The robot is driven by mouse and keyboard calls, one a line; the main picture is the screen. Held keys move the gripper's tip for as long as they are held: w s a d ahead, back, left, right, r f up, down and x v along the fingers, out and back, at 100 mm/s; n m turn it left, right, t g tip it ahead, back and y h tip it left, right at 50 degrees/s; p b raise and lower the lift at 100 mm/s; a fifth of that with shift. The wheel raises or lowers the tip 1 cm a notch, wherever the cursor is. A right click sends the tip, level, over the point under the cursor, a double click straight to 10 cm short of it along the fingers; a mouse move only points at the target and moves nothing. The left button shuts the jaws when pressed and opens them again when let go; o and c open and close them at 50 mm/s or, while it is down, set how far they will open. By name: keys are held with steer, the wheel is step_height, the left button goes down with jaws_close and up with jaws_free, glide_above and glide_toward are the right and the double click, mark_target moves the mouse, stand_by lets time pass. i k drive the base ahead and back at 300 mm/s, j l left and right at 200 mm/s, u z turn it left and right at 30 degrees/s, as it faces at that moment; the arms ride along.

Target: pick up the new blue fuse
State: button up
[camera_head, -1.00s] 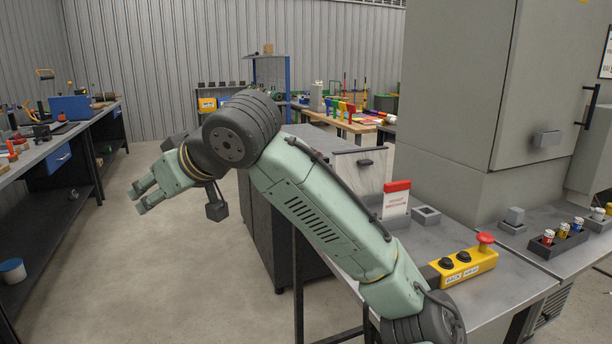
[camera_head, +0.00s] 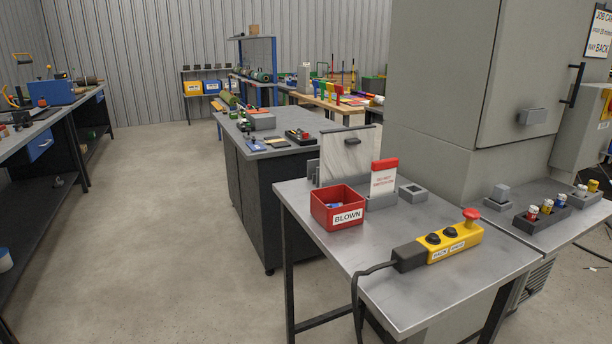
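A small fuse with a blue body and a pale top (camera_head: 560,201) stands upright in a dark rack (camera_head: 541,222) on the right side of the metal worktop. A red-bodied fuse (camera_head: 532,213) and a yellowish one (camera_head: 547,206) stand in the same rack, to its left. A red bin labelled BLOWN (camera_head: 338,216) is at the left of the worktop, with something blue and white partly visible inside. My gripper and arm are not in view.
A yellow control box with a red button (camera_head: 452,241) lies on the worktop (camera_head: 420,292), its cable hanging over the front edge. Grey blocks (camera_head: 412,193) and a red-topped sign (camera_head: 384,177) stand behind. A tall grey cabinet (camera_head: 460,80) rises behind the rack. Floor is clear at left.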

mark_target(560, 199)
steer(key=z, duration=1.25)
